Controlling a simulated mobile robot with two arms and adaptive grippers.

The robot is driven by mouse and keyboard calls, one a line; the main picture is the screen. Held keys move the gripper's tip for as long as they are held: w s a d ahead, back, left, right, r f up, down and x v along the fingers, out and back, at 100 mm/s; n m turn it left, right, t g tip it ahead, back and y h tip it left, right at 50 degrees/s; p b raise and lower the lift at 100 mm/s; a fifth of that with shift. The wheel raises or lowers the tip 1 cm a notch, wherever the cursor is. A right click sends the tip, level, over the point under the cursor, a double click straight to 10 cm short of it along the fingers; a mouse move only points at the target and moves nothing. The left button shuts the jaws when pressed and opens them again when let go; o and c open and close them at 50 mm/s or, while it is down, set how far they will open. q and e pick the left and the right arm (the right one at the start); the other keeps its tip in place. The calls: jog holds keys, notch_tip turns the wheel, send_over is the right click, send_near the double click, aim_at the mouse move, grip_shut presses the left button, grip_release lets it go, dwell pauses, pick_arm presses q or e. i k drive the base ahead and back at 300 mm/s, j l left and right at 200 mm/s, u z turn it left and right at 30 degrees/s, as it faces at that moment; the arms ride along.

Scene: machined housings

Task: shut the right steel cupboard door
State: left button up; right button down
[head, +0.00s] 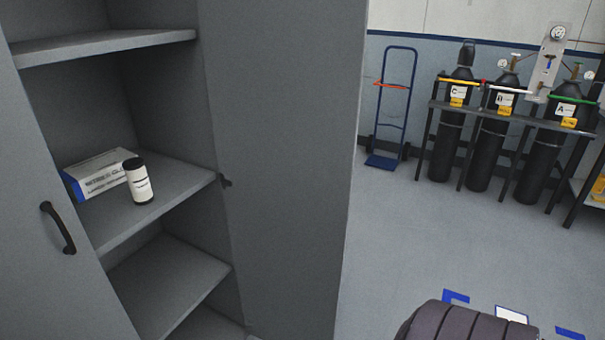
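The grey steel cupboard fills the left half of the head view. Its right door (285,150) stands open, a plain grey panel swung out from the right side of the shelves. A small dark fitting (225,181) shows at the panel's left edge. The left door (35,170) is at the far left, with a black bar handle (58,228). Between the doors the shelves are exposed. Neither of my grippers is in view.
A middle shelf (165,190) holds a white and blue box (98,174) and a white canister with black lid (138,182). Free floor lies right of the open door. A dark ribbed object (465,322) is at the bottom. Gas cylinders (490,130) and a hand truck (393,110) stand behind.

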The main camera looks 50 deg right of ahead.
aim_at(285, 78)
jog(key=l+u, duration=0.1)
jog(key=l, duration=0.35)
jog(key=k+l+u, duration=0.1)
jog(key=l, duration=0.75)
jog(key=k+l+u, duration=0.15)
jog(key=l, duration=0.25)
jog(key=l+u, duration=0.1)
jog(key=l, duration=0.3)
jog(key=k+l+u, duration=0.1)
jog(key=l, duration=0.3)
jog(key=k+l, duration=0.2)
jog(key=l, duration=0.2)
jog(key=i+l, duration=0.15)
jog(key=l, duration=0.2)
jog(key=i+l+u, duration=0.15)
jog(key=l, duration=0.5)
jog(key=i+l+u, duration=0.15)
jog(key=l, duration=0.25)
